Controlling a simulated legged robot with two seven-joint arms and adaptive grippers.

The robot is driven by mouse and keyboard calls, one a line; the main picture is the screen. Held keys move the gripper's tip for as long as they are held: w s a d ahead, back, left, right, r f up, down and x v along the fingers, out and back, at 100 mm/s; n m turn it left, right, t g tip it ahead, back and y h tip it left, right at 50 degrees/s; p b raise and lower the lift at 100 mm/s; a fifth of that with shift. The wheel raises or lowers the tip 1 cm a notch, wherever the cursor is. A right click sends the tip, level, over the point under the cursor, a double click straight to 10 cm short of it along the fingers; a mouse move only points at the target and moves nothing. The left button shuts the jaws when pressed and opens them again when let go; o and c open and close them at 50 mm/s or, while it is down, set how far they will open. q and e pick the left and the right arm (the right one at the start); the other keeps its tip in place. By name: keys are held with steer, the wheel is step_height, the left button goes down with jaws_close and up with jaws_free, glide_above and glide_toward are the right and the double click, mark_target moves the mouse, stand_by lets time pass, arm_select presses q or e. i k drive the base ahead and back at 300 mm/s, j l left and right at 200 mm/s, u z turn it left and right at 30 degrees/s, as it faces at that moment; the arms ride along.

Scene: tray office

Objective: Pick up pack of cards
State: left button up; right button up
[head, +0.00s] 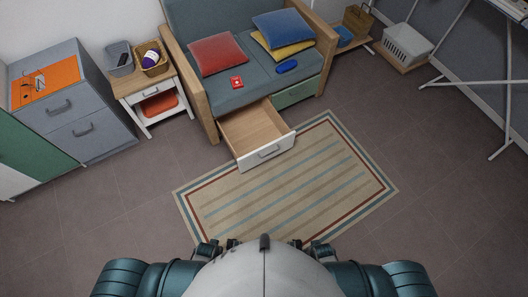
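A small red pack, likely the pack of cards (237,82), lies on the grey-blue seat of the sofa (248,92), just in front of the red cushion. My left gripper (207,249) and my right gripper (318,251) are low in the head view, close to my body and partly hidden by it. Both are far from the red pack, with the rug and the open drawer between. Their fingers are too small to read as open or shut.
A wooden drawer (256,133) stands pulled out below the sofa seat. A blue oval object (287,66) lies on the seat near blue and yellow cushions. A side table (150,92) and grey cabinet (77,117) stand left. The striped rug (285,190) is clear.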

mark_target(236, 81)
steer(key=z, duration=0.65)
steer(key=i+j+z, duration=0.15)
steer(key=j+z, duration=1.25)
steer(key=j, duration=0.2)
